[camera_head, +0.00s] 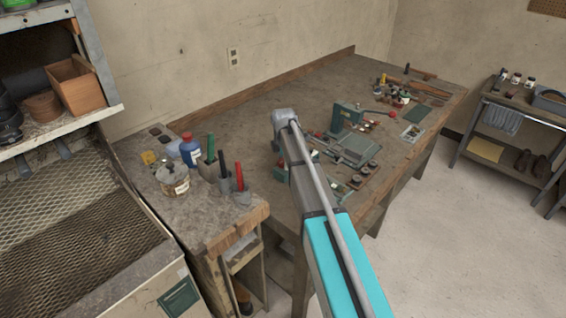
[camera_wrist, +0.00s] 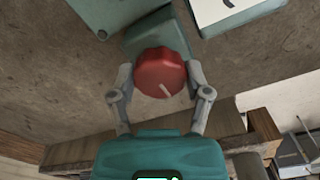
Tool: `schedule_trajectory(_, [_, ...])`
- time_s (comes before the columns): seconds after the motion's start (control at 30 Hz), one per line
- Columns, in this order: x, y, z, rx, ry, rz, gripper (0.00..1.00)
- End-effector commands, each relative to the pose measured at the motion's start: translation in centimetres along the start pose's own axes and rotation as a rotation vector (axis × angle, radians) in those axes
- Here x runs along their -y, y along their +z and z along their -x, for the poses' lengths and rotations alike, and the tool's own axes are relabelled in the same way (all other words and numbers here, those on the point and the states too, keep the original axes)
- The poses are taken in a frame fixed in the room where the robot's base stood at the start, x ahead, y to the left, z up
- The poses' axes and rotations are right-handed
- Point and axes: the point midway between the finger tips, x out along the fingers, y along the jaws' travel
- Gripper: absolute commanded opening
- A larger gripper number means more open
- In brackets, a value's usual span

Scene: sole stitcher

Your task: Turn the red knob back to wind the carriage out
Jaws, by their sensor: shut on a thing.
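The red knob (camera_wrist: 160,72) fills the middle of the wrist view, a ridged round knob with a pale pointer line that points down and slightly right. It sits at the end of a green machine block (camera_wrist: 158,32). My gripper (camera_wrist: 158,80) is shut on the knob, one finger at its left side and one at its right. I cannot pick out the carriage with certainty.
The long workbench (camera_head: 265,105) carries small tools and parts around the machine. A side bench at the left holds a blue bottle (camera_head: 190,150), a tin (camera_head: 173,180) and cups of handled tools. A small shelf table (camera_head: 520,100) stands at the right. The floor (camera_head: 450,220) between is clear.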

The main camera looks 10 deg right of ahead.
Motion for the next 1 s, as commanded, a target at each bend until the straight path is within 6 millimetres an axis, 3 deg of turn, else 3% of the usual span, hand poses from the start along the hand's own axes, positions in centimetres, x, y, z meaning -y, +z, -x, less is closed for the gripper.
schedule_trajectory(0.6, [0.34,-0.17,-0.02,-0.003,-0.007,0.064,0.16])
schedule_trajectory(0.63, [0.34,-0.17,-0.02,-0.003,-0.007,0.063,0.69])
schedule_trajectory(0.8, [0.25,-0.12,-0.01,-0.002,-0.005,0.062,0.98])
schedule_trajectory(1.0, [0.14,-0.07,-0.01,-0.001,-0.003,0.061,0.98])
